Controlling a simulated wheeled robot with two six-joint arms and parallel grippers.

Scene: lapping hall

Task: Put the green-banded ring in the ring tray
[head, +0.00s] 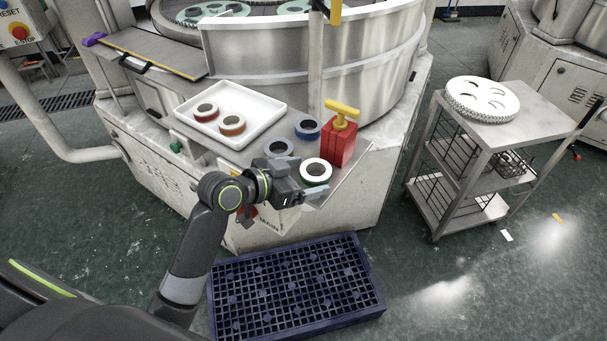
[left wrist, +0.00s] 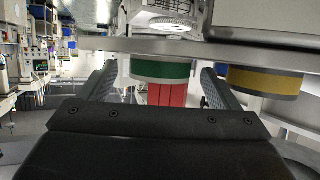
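The green-banded ring (head: 316,171) has a pale top and lies flat on the machine's ledge, in front of the red block. In the left wrist view, which appears upside down, its green band (left wrist: 162,70) shows between the two fingers, with a gap on each side. My left gripper (head: 314,190) is open and empty at the ring's near side. Whether the fingertips reach past the ring's edge I cannot tell. The white ring tray (head: 258,137) stands farther left on the ledge and holds two rings with reddish bands. My right gripper is not in view.
A grey ring (head: 279,147) lies close left of the gripper; a yellow-banded ring (left wrist: 265,81) shows in the wrist view. A blue-banded ring (head: 307,128) and a red block with yellow handle (head: 341,140) stand behind. A blue crate (head: 371,308) is on the floor below.

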